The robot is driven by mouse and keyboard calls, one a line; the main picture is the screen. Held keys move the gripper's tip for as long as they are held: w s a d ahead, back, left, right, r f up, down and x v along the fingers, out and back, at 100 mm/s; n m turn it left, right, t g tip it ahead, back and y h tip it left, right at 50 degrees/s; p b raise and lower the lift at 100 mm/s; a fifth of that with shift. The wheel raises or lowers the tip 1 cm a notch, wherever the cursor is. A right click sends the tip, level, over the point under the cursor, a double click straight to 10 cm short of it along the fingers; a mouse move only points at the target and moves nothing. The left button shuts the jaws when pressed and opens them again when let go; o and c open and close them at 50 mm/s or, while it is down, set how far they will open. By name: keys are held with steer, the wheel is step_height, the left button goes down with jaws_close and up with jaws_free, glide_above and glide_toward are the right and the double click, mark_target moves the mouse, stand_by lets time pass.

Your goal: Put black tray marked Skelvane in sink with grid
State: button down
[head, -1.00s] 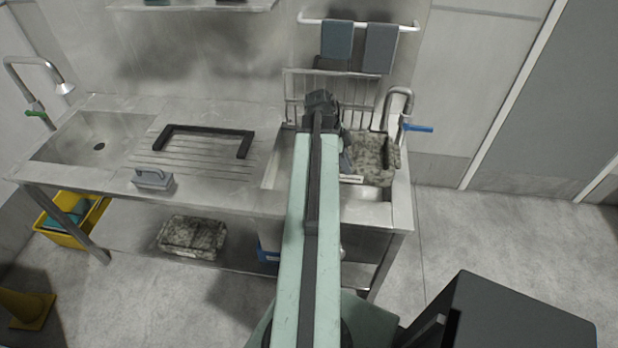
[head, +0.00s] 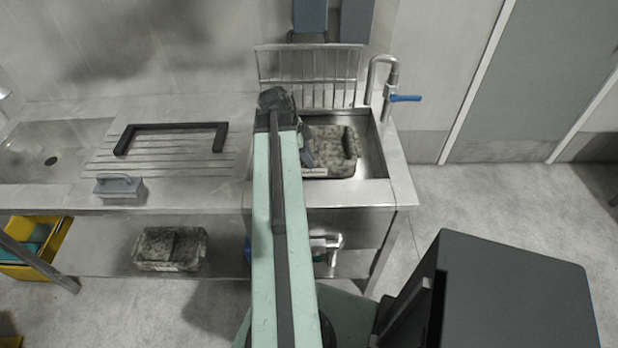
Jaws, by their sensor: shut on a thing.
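A dark tray with pale mottled grime (head: 334,150) is in the right-hand sink (head: 373,152), with a small pale label on its front edge; the label's lettering is too small to read. An upright wire grid (head: 335,78) stands at the back of this sink. My gripper (head: 307,152) is shut on the tray's left side, partly hidden behind my arm. The tray sits within the sink's rim; whether it touches the bottom I cannot tell.
A similar mottled tray (head: 170,248) lies on the lower shelf. A black frame-like piece (head: 172,128) and a grey-handled block (head: 119,186) are on the drainboard. A tap with a blue lever (head: 404,98) rises at the sink's back right. A yellow bin (head: 34,250) stands at left.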

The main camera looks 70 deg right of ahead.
mark_target(309, 173)
step_height(309, 173, down, 8)
steer(key=b, duration=0.6)
steer(key=shift+r, duration=0.15)
steer(key=shift+s+r+p, duration=0.1)
steer(key=shift+r+p, duration=0.2)
steer(key=shift+f, duration=0.25)
steer(key=c, duration=1.3)
jaws_free()
steer(key=shift+r, duration=0.1)
steer(key=shift+r, duration=0.1)
steer(key=p+v, duration=1.1)
steer(key=shift+r, duration=0.4)
steer(key=shift+a+r, duration=0.1)
steer(key=shift+r, duration=0.1)
steer(key=shift+f, duration=0.1)
